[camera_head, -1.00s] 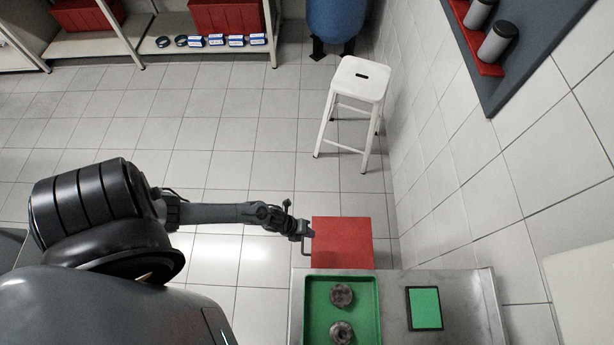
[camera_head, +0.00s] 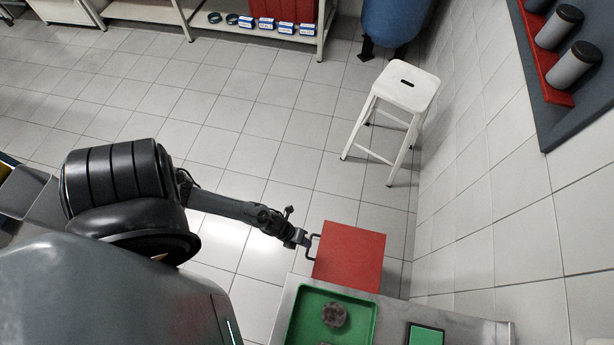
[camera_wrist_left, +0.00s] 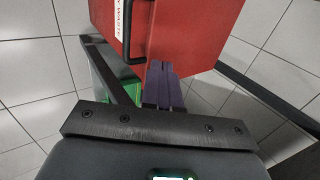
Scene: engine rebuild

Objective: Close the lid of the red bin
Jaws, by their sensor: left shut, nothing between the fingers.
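The red bin (camera_head: 350,258) shows from above in the head view as a flat red top with no opening visible. I cannot tell from here whether its lid is fully down. A handle (camera_head: 314,246) sticks out on its left side. My left gripper (camera_head: 305,240) is beside that handle, shut and empty. In the left wrist view the red bin (camera_wrist_left: 185,30) fills the upper middle, with a dark handle and a partly visible white label ending in "WASTE". The shut purple-grey fingers (camera_wrist_left: 161,82) are just below the handle; contact is unclear. My right gripper is not in view.
A metal bench (camera_head: 282,318) with a green tray (camera_head: 365,325) holding round parts adjoins the bin. A white stool (camera_head: 407,88) stands behind it, near the tiled wall at right. The floor left of the bin is open. Shelving (camera_head: 150,10) is at the back.

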